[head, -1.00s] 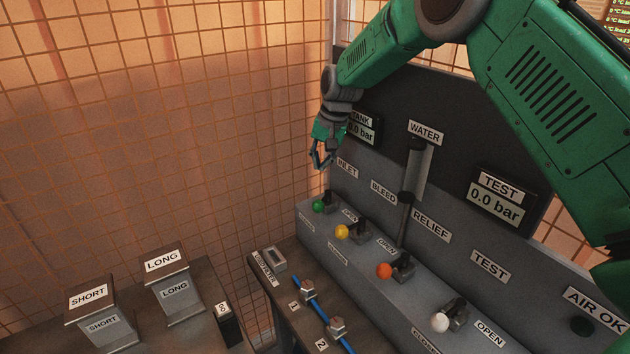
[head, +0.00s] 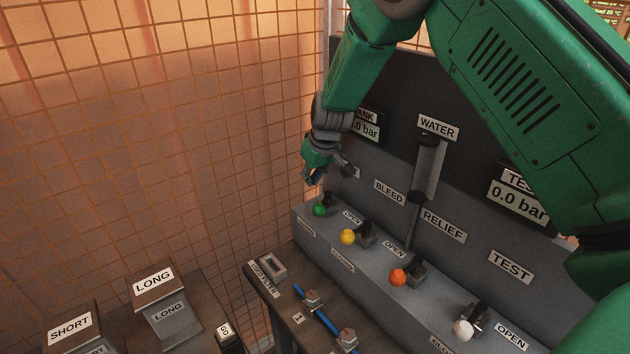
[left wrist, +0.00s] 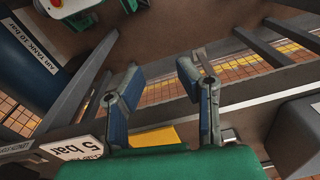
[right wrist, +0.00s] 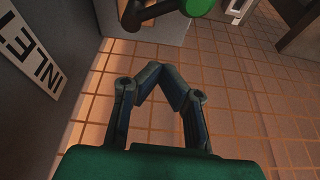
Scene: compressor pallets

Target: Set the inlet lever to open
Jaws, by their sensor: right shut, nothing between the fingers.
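The inlet lever has a green knob (head: 320,210) at the far left end of the grey valve ledge. The knob also shows at the top edge of the right wrist view (right wrist: 200,6). My right gripper (head: 312,176) is just above and slightly left of the knob, apart from it, with its fingertips together and nothing between them. The INLET label (right wrist: 30,58) shows at the left of the right wrist view; in the head view my gripper hides most of it. My left gripper (left wrist: 160,78) is open and empty, seen only in its own wrist view.
The yellow (head: 347,237), orange (head: 397,278) and white (head: 463,328) lever knobs stand along the ledge to the right. The upright panel (head: 385,150) rises behind. A mesh fence (head: 160,120) is at the left. SHORT and LONG boxes (head: 153,279) stand at lower left.

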